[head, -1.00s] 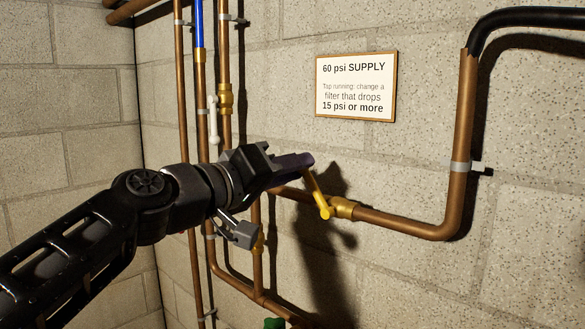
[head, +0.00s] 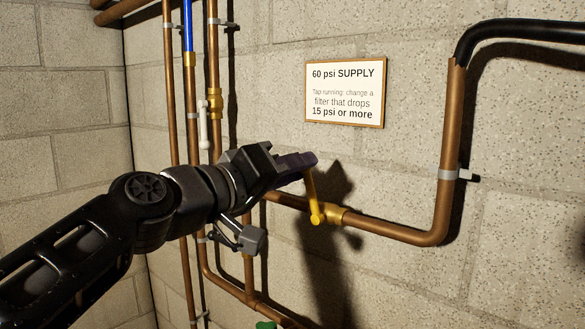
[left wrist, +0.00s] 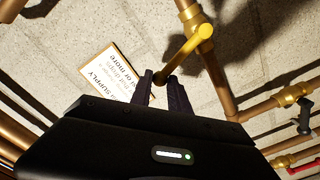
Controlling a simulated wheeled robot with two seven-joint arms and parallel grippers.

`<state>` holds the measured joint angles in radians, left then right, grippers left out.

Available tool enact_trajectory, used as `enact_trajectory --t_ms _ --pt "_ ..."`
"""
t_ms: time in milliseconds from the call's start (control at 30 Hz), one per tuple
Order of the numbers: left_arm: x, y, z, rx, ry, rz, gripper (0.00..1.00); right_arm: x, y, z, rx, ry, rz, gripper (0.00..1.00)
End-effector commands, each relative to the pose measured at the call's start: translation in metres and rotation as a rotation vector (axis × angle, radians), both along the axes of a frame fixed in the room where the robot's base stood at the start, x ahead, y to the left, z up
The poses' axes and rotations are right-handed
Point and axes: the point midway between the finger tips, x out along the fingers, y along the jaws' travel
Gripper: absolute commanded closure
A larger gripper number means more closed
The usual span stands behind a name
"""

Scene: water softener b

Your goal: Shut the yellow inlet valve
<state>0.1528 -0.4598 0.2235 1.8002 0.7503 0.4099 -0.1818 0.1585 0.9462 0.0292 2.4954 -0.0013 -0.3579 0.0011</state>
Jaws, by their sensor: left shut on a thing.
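The yellow inlet valve has a yellow lever handle (head: 312,196) on a brass body (head: 336,214) in the horizontal copper pipe. In the head view the lever points up from its pivot, leaning slightly left. My left gripper (head: 312,159) is shut on the lever's upper end, which its fingers partly hide. In the left wrist view the lever (left wrist: 187,52) runs from its round pivot down to between the two dark fingertips (left wrist: 164,80). My right gripper is in neither view.
A framed "60 psi SUPPLY" sign (head: 344,94) hangs on the block wall above the valve. Vertical copper pipes, a white-handled valve (head: 203,125) and a blue pipe (head: 188,25) stand left. A green part (head: 265,325) shows at the bottom edge.

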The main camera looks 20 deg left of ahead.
Motion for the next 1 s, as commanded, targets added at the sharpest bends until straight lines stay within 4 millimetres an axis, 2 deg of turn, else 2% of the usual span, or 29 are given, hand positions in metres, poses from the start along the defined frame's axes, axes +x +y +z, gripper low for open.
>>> enact_trajectory --t_ms 200,567,600,900,1000 --pt "-0.005 -0.016 0.004 0.001 0.003 -0.006 1.00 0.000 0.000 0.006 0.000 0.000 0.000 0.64" --pt "-0.006 -0.021 0.002 0.002 0.006 -0.008 0.99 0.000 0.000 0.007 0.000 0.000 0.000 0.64" --pt "-0.006 -0.021 0.001 0.002 0.007 -0.007 0.75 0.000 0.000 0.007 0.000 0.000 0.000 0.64" --pt "-0.006 -0.019 0.003 0.001 0.004 -0.004 0.51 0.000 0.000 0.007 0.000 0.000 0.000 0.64" --pt "-0.006 -0.019 0.003 0.001 0.003 -0.004 0.51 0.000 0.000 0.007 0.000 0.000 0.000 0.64"
